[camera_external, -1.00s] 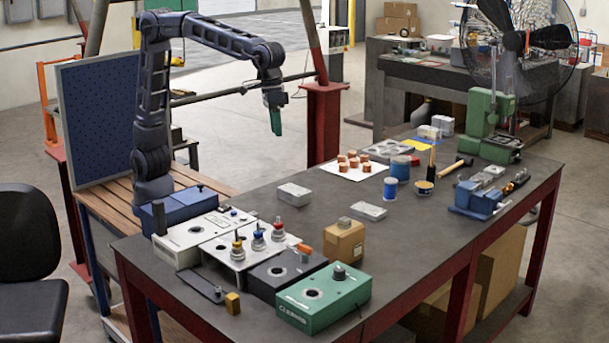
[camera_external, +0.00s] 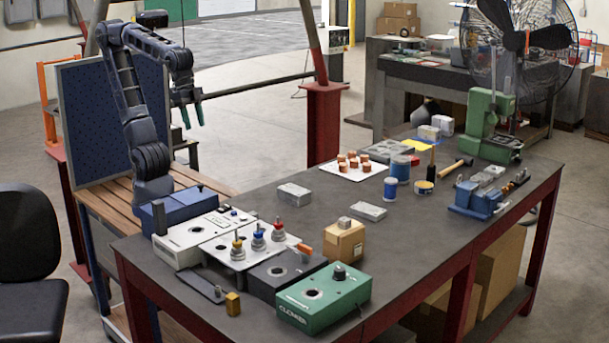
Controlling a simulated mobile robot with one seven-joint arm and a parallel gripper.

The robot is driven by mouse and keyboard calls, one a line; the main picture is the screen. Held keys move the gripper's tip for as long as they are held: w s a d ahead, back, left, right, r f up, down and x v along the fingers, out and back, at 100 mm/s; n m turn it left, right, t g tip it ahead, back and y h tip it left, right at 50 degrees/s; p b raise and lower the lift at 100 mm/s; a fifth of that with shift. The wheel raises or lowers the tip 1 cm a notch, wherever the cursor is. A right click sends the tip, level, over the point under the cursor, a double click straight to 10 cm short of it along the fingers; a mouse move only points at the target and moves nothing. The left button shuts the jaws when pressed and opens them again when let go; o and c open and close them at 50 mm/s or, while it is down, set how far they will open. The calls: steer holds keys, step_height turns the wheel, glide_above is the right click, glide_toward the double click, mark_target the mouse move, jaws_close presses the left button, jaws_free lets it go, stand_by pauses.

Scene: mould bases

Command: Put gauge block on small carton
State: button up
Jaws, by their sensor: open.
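A small brown carton (camera_external: 344,243) stands on the dark workbench, right of centre and behind the green box. A small grey block (camera_external: 344,223), which looks like the gauge block, rests on top of the carton. My gripper (camera_external: 193,125) is open and empty, with its two green fingers pointing down and apart. It hangs high at the left, well away from the carton and the block.
White, black and green boxes (camera_external: 322,300) fill the near left of the bench, with several knobbed pieces among them. Grey metal blocks (camera_external: 294,193) and (camera_external: 369,211) lie near the carton. A brass block (camera_external: 233,303) stands at the front. Bare bench lies right of the carton.

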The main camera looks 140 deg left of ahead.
steer(key=s+d+f+m, duration=0.1)
steer(key=s+f+m, duration=0.1)
steer(key=s+f, duration=0.3)
steer(key=s, duration=0.2)
steer(key=shift+s+t, duration=0.3)
